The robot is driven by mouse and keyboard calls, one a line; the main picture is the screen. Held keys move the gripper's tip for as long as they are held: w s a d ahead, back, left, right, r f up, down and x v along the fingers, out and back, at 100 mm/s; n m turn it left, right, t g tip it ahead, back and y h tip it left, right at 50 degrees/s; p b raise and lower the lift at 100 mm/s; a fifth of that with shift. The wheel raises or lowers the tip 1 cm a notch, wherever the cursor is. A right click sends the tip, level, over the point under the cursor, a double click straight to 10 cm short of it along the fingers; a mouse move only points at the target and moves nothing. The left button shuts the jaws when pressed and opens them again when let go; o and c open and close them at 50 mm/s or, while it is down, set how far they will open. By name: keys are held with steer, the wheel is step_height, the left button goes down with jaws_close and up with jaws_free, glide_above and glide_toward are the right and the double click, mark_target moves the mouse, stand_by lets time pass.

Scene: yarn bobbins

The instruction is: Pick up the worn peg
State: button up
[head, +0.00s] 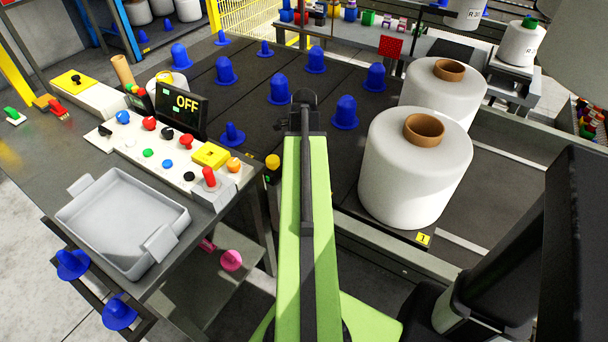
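Several blue pegs stand on the dark surface, among them a broad one (346,112), one behind it (279,88) and one at the right (375,78). A smaller, thinner blue peg (232,135) stands near the console; two other small ones (222,38) (265,48) stand farther back. Two more blue pegs (72,264) (119,312) are at the table's lower left side. Pink pieces (231,260) lie below the table. I cannot tell which peg is worn. My green arm reaches up the middle; my gripper's fingers do not show.
Two large white bobbins (416,180) (443,88) stand right of my arm. A grey tray (118,262) and a button console with a screen reading OFF (180,108) are on the left table. A brown tube (122,70) stands behind. Yellow fencing (245,18) is at the back.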

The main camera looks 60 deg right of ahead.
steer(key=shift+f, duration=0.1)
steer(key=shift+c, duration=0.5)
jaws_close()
steer(key=shift+p, duration=0.3)
